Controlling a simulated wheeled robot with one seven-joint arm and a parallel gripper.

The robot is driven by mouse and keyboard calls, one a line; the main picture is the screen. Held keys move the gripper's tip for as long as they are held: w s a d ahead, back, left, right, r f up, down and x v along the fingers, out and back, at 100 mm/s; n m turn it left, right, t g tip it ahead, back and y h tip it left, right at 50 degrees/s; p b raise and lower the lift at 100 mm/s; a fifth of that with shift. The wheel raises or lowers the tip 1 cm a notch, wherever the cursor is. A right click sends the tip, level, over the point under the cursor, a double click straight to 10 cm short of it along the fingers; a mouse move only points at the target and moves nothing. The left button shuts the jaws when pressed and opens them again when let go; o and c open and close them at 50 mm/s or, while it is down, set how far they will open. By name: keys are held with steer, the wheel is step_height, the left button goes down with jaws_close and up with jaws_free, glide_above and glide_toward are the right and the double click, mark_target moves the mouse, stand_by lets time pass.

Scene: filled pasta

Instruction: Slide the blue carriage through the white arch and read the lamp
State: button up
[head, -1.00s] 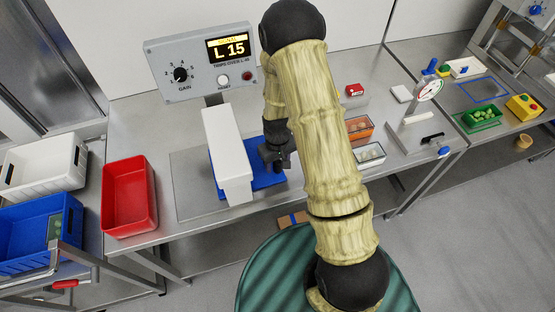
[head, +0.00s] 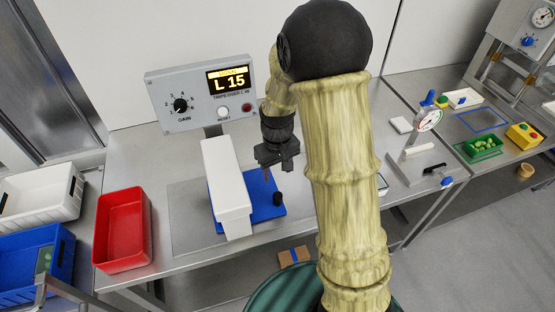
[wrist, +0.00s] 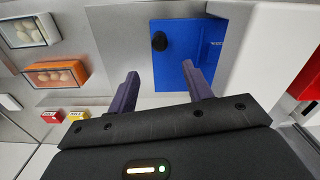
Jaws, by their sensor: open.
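The blue carriage (head: 262,208) lies flat on the bench plate, partly under the white arch (head: 227,190), which hides its middle. Its larger visible part and upright black knob (head: 278,199) are on the arch's right side. The grey box's lamp display (head: 228,80) reads "L 15" in yellow, under a smaller yellow line too small to read surely. My gripper (head: 269,172) is open and empty above the carriage, apart from the knob. In the wrist view my open fingers (wrist: 160,73) point towards the carriage (wrist: 182,60), with the knob (wrist: 159,41) beyond them.
A red bin (head: 123,230) stands left of the arch, with white (head: 40,190) and blue (head: 35,255) bins farther left. In the wrist view, an orange-rimmed container (wrist: 56,75) and small red and yellow boxes lie on the left. A dial gauge stand (head: 428,120) stands to the right.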

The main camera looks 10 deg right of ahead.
step_height(320, 180, up, 5)
steer(key=shift+s+f, duration=0.1)
steer(key=shift+f, duration=0.1)
steer(key=shift+c, duration=1.2)
steer(key=shift+s, duration=0.2)
steer(key=c, duration=0.4)
steer(key=s+m+t, duration=0.1)
steer(key=s, duration=0.2)
steer(key=s+d+r+m, duration=0.1)
steer(key=s, duration=0.3)
steer(key=s+d+r+t, duration=0.1)
steer(key=s, duration=0.3)
steer(key=shift+d+r+m+t, duration=0.2)
steer(key=shift+m+t, duration=0.1)
steer(key=shift+m, duration=0.1)
jaws_close()
steer(key=shift+s, duration=0.25)
